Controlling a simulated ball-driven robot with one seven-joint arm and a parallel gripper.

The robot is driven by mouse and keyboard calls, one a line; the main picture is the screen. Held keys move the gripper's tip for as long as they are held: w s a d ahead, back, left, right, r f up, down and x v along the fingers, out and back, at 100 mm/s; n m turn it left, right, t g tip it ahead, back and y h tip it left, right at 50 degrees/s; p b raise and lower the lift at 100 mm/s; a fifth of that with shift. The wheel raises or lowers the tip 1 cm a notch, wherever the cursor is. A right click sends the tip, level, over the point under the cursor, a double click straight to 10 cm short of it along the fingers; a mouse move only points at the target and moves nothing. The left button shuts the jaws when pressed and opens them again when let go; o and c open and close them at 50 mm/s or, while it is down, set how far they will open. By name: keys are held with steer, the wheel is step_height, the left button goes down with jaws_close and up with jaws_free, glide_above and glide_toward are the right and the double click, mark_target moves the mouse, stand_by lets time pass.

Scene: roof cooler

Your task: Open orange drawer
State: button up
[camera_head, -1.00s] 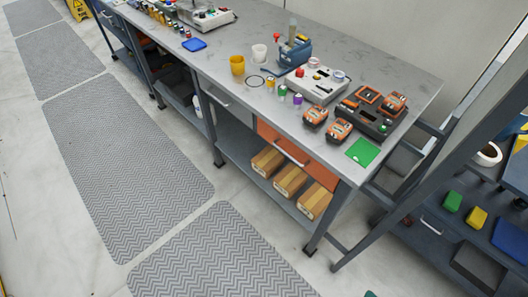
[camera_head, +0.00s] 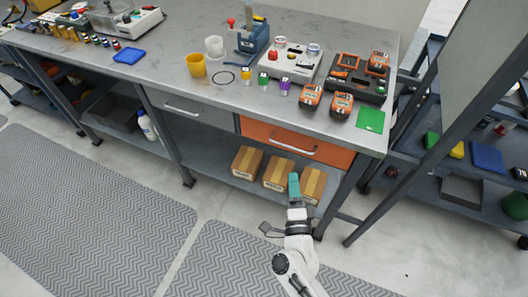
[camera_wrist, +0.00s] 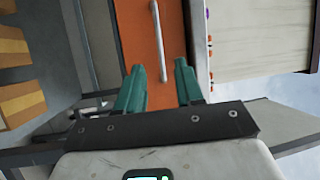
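The orange drawer (camera_head: 318,149) is under the right end of the workbench top and looks closed. Its pale bar handle (camera_head: 295,149) runs along its front. In the wrist view the orange drawer front (camera_wrist: 140,35) runs up the picture, with the handle (camera_wrist: 158,40) ahead of the fingers. My gripper (camera_head: 294,180) is in front of and below the drawer, apart from the handle. In the wrist view the two green fingers of my gripper (camera_wrist: 159,80) are spread, with nothing between them.
A grey drawer (camera_head: 195,110) is left of the orange one. Boxes (camera_head: 279,172) stand on the shelf below. The workbench top (camera_head: 225,130) holds cups, tools and orange devices. A dark shelf unit (camera_head: 450,185) stands at right. Floor in front is open.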

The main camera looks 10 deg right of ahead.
steer(key=w+d+r+h, duration=0.1)
steer(key=w+d, duration=0.1)
steer(key=w, duration=0.8)
steer(key=shift+w+r+m, duration=0.25)
steer(key=shift+m, duration=0.15)
jaws_close()
stand_by(1.1)
